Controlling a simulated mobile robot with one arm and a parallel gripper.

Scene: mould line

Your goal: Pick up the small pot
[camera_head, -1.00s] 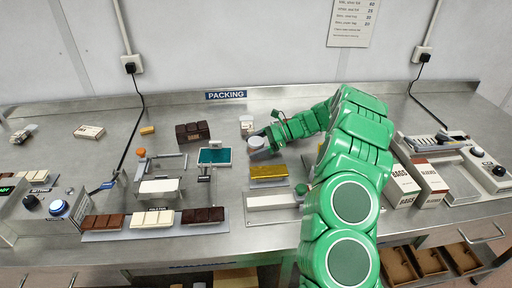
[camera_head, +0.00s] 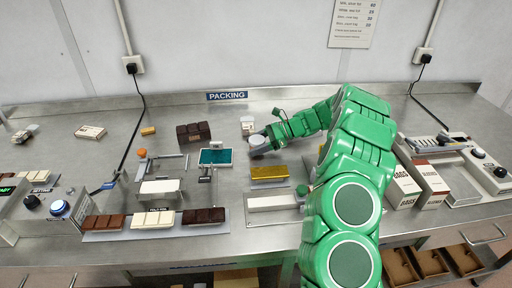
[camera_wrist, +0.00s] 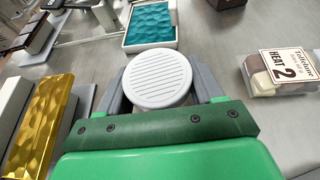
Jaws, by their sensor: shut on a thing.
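The small pot (camera_head: 258,141) is white with a round, ribbed top. It stands on the steel bench right of the teal mould, and in the wrist view (camera_wrist: 158,78) it fills the space between the fingers. My gripper (camera_head: 262,139) is shut on the pot, with a grey finger against each side of it; the wrist view shows the gripper (camera_wrist: 158,90) from above. The pot's lower part is hidden, and I cannot tell whether its base touches the bench.
A teal mould (camera_head: 215,156) lies left of the pot, and a gold mould (camera_head: 269,173) is nearer the front. Dark chocolate blocks (camera_head: 193,132) lie further left. Bag boxes (camera_head: 405,186) stand at the right.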

